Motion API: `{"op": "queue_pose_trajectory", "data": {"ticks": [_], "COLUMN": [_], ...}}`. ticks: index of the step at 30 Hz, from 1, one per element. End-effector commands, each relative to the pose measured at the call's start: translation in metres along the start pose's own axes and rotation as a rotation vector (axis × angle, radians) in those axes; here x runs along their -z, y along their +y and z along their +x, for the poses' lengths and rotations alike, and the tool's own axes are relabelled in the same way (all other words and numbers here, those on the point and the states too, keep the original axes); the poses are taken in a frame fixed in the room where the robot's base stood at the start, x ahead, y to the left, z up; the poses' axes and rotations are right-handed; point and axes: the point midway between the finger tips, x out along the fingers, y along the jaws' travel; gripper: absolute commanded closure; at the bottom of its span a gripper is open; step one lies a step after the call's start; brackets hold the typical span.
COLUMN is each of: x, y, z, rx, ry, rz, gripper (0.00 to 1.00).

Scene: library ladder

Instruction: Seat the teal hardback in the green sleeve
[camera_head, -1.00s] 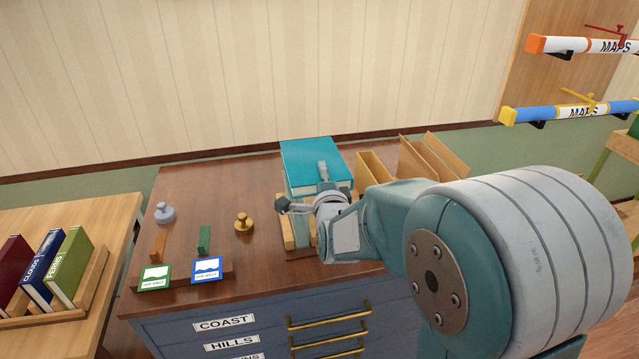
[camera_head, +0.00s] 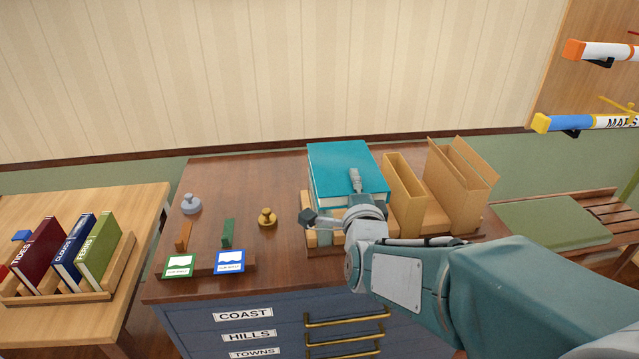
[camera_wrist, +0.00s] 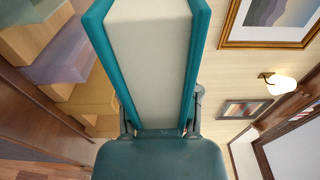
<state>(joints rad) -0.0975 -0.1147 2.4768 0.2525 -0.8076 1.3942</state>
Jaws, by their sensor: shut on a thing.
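The teal hardback (camera_head: 345,166) is at the back middle of the dark cabinet top, its broad cover facing up and its pale page edge toward me. It fills the middle of the wrist view, pages between two teal boards (camera_wrist: 155,60). My gripper (camera_head: 354,185) is shut on its near edge; the finger bases show beside it in the wrist view (camera_wrist: 160,130). Below it, a greenish strip (camera_head: 325,238) shows in a wooden stand (camera_head: 313,246); my wrist hides most of it, so I cannot tell whether it is the green sleeve or whether the book touches it.
Tan sleeves (camera_head: 405,200) and (camera_head: 457,190) stand close to the right of the book. A brass weight (camera_head: 267,217), a grey weight (camera_head: 191,204) and a card rack (camera_head: 205,266) are to the left. Books stand in a rack (camera_head: 75,297) on the left table.

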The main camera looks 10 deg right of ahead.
Motion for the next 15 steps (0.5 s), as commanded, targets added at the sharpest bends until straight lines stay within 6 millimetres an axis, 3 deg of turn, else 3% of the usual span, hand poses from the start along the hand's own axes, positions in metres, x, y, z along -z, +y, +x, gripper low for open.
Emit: {"op": "queue_pose_trajectory", "data": {"ticks": [15], "x": [0.003], "y": [0.036], "z": [0.082], "rx": [0.001], "ry": [0.002], "rz": [0.0], "gripper": [1.0]}}
